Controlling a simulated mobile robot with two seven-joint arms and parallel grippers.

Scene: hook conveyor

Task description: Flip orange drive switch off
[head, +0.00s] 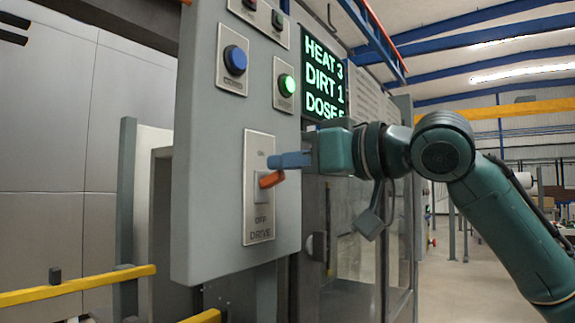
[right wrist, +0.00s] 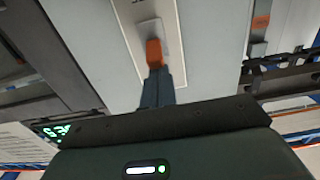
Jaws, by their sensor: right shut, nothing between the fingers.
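The orange drive switch (head: 270,179) is a short lever on a silver plate (head: 258,215) marked ON at the top, OFF and DRIVE at the bottom. The lever sticks out from the middle of the plate and tilts slightly up toward its tip. My right gripper (head: 272,161) is shut and empty, its fingertips just above the lever. In the right wrist view the orange lever (right wrist: 154,52) lies right at the fingertips (right wrist: 156,80); I cannot tell whether they touch. My left gripper is not in view.
A display (head: 323,75) reads HEAT 3, DIRT 1 and a partly hidden DOSE line. Yellow rails (head: 75,285) run at lower left.

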